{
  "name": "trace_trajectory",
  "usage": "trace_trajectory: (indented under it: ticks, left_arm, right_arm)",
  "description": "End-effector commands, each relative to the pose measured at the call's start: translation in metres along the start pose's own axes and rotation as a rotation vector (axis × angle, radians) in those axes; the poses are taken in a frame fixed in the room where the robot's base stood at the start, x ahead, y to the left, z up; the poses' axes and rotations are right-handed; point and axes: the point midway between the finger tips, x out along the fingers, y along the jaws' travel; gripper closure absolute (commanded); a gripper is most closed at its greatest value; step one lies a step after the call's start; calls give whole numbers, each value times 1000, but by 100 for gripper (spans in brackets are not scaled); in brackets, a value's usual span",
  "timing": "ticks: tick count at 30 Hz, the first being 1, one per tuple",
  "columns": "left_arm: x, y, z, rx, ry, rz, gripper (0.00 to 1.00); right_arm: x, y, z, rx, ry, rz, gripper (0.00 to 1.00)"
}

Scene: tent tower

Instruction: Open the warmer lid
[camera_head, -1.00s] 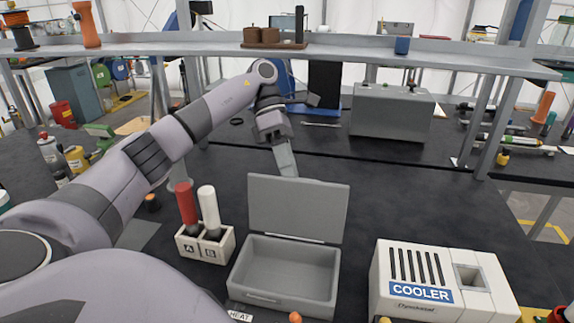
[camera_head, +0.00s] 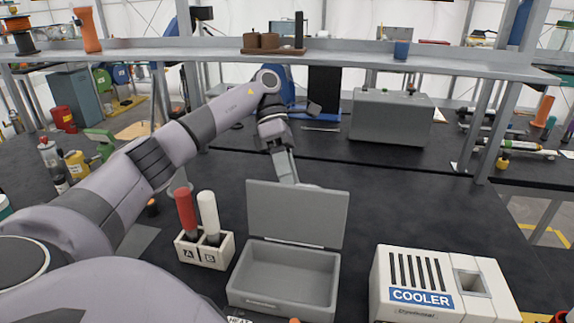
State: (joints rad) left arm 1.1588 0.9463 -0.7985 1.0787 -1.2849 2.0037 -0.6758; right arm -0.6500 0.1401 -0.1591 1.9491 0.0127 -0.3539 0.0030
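The warmer is a grey box (camera_head: 262,302) at the front middle of the table, above a partly cut-off "HEAT" label. Its lid (camera_head: 296,212) stands up, tilted back from the rear edge, and the empty-looking inside shows. My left gripper (camera_head: 288,172) points down just behind the lid's top edge. Its fingertips are partly hidden behind the lid, so I cannot tell whether it is open or touching the lid. My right gripper is not in view.
A white holder (camera_head: 205,252) with a red tube and a white tube stands left of the warmer. The white cooler (camera_head: 412,272) stands to its right. A grey shelf (camera_head: 350,55) crosses above the back. The table right of the lid is clear.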

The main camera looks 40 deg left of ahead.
Motion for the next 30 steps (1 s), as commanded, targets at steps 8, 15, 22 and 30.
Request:
trace_trajectory:
  ticks: [8, 15, 22, 30]
  left_arm:
    - [-17, 1, -6, -14, 14, 3, 62]
    - [-35, 0, -1, -6, 8, 1, 62]
    - [-50, -1, 1, -4, 4, 3, 62]
    - [-62, -1, 3, 1, 5, -1, 62]
  right_arm:
    - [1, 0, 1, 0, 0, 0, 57]
    - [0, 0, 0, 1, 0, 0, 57]
    - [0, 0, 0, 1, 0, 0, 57]
    - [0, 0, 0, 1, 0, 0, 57]
